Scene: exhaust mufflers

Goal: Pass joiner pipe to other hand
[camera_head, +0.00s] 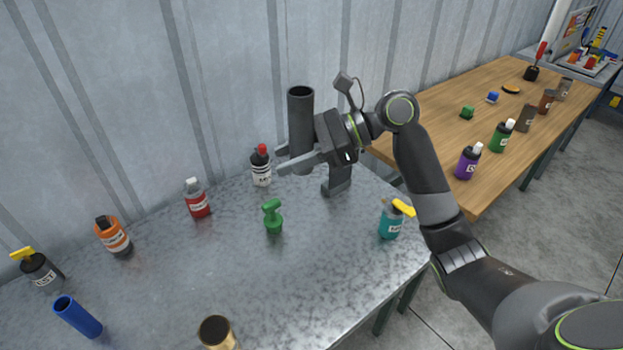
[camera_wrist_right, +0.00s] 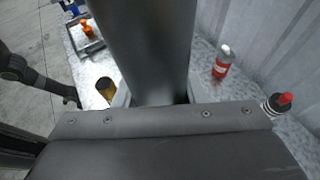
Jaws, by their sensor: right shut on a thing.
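A dark grey pipe (camera_head: 301,122), which I take as the joiner pipe, stands upright in my right gripper (camera_head: 298,158), held above the metal table. In the right wrist view the pipe (camera_wrist_right: 155,50) fills the middle between the fingers and hides what lies behind it. My right gripper is shut on it. My left gripper is outside the head view. A dark arm end, apparently my left gripper (camera_wrist_right: 68,98), shows at the left of the right wrist view, apart from the pipe; its jaws are too small to read.
The metal table (camera_head: 160,285) bears a blue tube (camera_head: 78,317), a brass-coloured cup (camera_head: 217,333), a green piece (camera_head: 272,216), a red bottle (camera_head: 197,198), a red-capped bottle (camera_head: 261,166) and a teal bottle (camera_head: 391,220). A corrugated wall (camera_head: 130,90) stands close behind. The table's middle is fairly clear.

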